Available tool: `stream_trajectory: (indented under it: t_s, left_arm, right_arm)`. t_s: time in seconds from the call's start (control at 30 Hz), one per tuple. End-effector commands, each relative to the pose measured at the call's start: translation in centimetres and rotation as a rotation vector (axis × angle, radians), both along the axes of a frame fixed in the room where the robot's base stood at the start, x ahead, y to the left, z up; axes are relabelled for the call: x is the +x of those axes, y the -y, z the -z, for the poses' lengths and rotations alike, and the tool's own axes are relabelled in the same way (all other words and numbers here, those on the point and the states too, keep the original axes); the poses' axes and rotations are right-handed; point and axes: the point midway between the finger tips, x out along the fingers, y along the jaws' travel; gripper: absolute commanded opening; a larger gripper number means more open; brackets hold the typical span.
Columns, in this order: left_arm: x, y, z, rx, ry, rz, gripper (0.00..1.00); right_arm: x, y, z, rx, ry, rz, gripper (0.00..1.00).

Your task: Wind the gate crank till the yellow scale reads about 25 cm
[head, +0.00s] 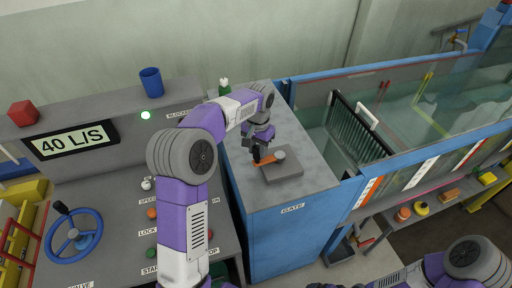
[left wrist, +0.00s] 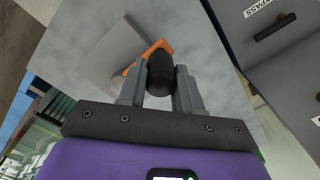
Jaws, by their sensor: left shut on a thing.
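The gate crank has an orange arm (head: 266,161) on a grey block (head: 284,174) on top of the cabinet labelled GATE. My left gripper (head: 261,143) is shut around the crank's upright black knob; the knob (left wrist: 160,75) shows between both fingers in the left wrist view, with the orange arm (left wrist: 150,54) beneath. In the head view the arm points left from the round hub (head: 279,155). A yellow strip (head: 425,86) stands at the glass flume; its marks are too small to read. My right gripper is out of the frames; only parts of that arm show at lower right.
A dark slatted rack (head: 357,128) stands inside the flume. A shelf of small objects runs below the blue rail.

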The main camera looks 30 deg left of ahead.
Motion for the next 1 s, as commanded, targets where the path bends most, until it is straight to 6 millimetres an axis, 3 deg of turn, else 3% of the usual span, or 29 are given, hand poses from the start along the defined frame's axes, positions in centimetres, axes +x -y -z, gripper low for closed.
stream_trajectory:
  t_s: [0.1, 0.13, 0.3, 0.63, 1.0]
  left_arm:
    - [0.2, -0.2, -0.2, 0.001, 0.014, -0.006, 0.00]
    - [0.2, -0.2, -0.2, 0.001, 0.014, -0.006, 0.37]
    - [0.2, -0.1, -0.2, 0.000, 0.011, -0.005, 0.59]
    - [0.1, -0.1, -0.6, 0.000, 0.009, -0.004, 0.59]
    - [0.2, -0.1, -6.4, 0.000, 0.012, -0.005, 0.59]
  right_arm:
    - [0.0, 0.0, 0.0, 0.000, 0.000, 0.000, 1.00]
    - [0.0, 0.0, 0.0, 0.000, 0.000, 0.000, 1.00]
    - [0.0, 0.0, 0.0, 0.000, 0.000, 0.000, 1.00]
    - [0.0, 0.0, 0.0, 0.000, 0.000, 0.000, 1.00]
    - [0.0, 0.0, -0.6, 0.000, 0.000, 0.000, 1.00]
